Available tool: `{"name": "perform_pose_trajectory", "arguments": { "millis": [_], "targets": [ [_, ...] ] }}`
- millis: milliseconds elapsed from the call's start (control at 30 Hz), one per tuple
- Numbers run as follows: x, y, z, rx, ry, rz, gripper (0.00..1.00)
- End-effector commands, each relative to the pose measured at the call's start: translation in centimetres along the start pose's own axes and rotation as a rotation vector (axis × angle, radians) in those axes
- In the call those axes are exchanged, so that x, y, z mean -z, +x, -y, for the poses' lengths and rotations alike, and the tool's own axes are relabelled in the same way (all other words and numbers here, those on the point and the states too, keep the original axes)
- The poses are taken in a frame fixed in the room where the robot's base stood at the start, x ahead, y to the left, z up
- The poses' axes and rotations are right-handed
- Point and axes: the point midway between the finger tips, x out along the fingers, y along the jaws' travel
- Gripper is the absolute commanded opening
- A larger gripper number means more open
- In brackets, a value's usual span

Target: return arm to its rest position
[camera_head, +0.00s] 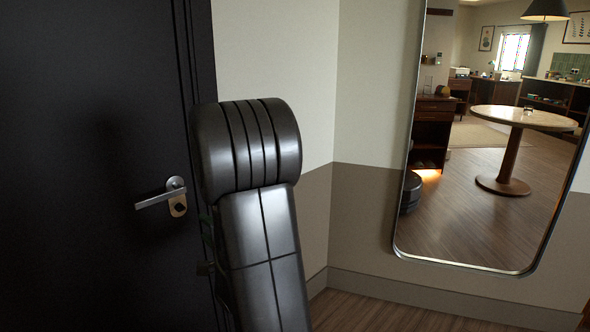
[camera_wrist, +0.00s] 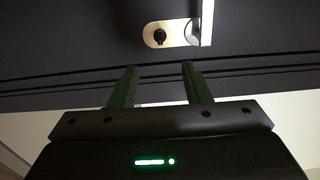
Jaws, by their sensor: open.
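My arm (camera_head: 262,230) stands in the middle-left of the head view, in front of the dark door's edge and the wall corner. It hides most of my gripper there. In the wrist view, my gripper (camera_wrist: 160,82) has its two green fingers apart, with nothing between them. The fingers point toward the dark door (camera_wrist: 70,40). The door's lock plate (camera_wrist: 165,34) and silver handle (camera_wrist: 206,18) lie just beyond the fingertips. A gap shows between the fingertips and the lock plate in the picture; I cannot tell the exact distance.
The door handle (camera_head: 158,195) sticks out left of my arm. A tall mirror (camera_head: 405,200) hangs on the wall to the right and reflects a room with a round table. The door looks shut. Some wooden floor (camera_head: 370,315) shows free at the bottom.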

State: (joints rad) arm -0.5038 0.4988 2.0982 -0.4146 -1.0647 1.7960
Motion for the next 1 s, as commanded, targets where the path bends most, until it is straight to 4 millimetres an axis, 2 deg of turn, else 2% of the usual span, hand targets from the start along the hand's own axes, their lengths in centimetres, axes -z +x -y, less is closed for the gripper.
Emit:
{"name": "perform_pose_trajectory", "arguments": {
  "millis": [400,600,800,1000],
  "targets": [
    [-0.1,8.1,-0.1,0.001,0.000,0.002,0.43],
    [-0.1,11.1,-0.1,0.001,-0.001,0.001,0.43],
    [-0.1,12.5,0.0,0.001,0.000,0.001,0.43],
    [-0.1,12.6,0.0,0.000,-0.007,0.001,0.43]
  ]
}}
